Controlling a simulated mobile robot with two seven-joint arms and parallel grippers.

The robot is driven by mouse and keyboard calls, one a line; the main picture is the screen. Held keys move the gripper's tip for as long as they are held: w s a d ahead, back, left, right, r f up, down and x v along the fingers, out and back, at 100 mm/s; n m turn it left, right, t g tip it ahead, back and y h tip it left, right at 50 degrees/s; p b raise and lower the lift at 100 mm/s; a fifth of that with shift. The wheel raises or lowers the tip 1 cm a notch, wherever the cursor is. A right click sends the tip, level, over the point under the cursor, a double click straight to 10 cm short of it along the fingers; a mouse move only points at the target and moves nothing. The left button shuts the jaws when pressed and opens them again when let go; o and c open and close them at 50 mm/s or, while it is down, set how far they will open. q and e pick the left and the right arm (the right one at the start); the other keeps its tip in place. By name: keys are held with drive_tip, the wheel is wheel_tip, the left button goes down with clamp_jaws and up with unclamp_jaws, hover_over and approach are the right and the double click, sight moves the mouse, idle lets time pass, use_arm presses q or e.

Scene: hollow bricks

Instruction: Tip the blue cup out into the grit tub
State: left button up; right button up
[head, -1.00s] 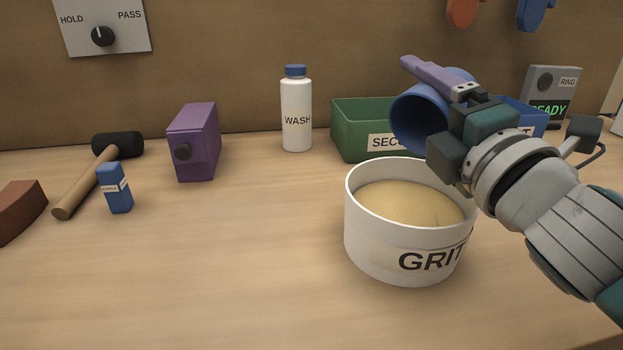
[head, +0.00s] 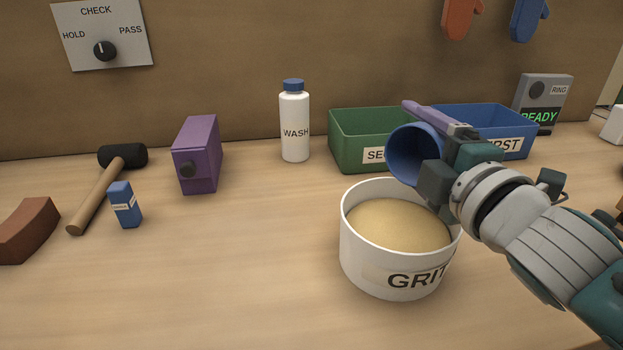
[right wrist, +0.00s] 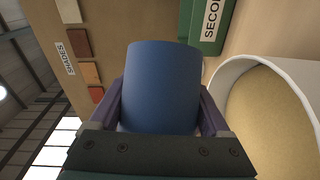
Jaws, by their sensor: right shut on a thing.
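The blue cup (head: 415,152) is held by my right gripper (head: 440,140) above the back right of the grit tub. The cup is tilted on its side, its open mouth facing left and toward the camera. The inside that shows looks empty. In the right wrist view the cup (right wrist: 162,88) sits between the two purple fingers. The white grit tub (head: 385,265), labelled GRIT, stands on the bench with tan grit (head: 398,224) in it. The tub also shows at the right of the right wrist view (right wrist: 232,72). My left gripper is not in view.
Behind the tub stand a green bin (head: 350,142) and a blue bin (head: 515,145). A WASH bottle (head: 295,128), purple box (head: 197,155), mallet (head: 97,195), small blue box (head: 125,206) and red-brown brick (head: 28,232) stand leftward.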

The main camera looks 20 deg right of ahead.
drive_tip(key=shift+d+m+p, duration=0.1)
drive_tip(key=shift+m+p, duration=0.2)
drive_tip(key=shift+p, duration=0.05)
drive_tip(key=shift+f, duration=0.15)
drive_tip(key=shift+r+m+g+p, duration=0.2)
drive_tip(key=shift+m+g+p, duration=0.15)
drive_tip(key=shift+p, duration=0.55)
drive_tip(key=p, duration=0.1)
drive_tip(key=m+g+p, duration=0.1)
drive_tip(key=p, duration=0.1)
drive_tip(key=shift+w+d+m+y, duration=0.15)
drive_tip(key=shift+m+y, duration=0.1)
drive_tip(key=shift+y, duration=0.15)
drive_tip(key=m+p, duration=0.1)
drive_tip(key=p, duration=0.1)
drive_tip(key=shift+f+g+y+p, duration=0.1)
drive_tip(key=shift+g+y+p, duration=0.2)
drive_tip(key=shift+g+p, duration=0.1)
drive_tip(key=shift+d+f+m, duration=0.1)
drive_tip(key=shift+f+m, duration=0.1)
drive_tip(key=shift+m, duration=0.2)
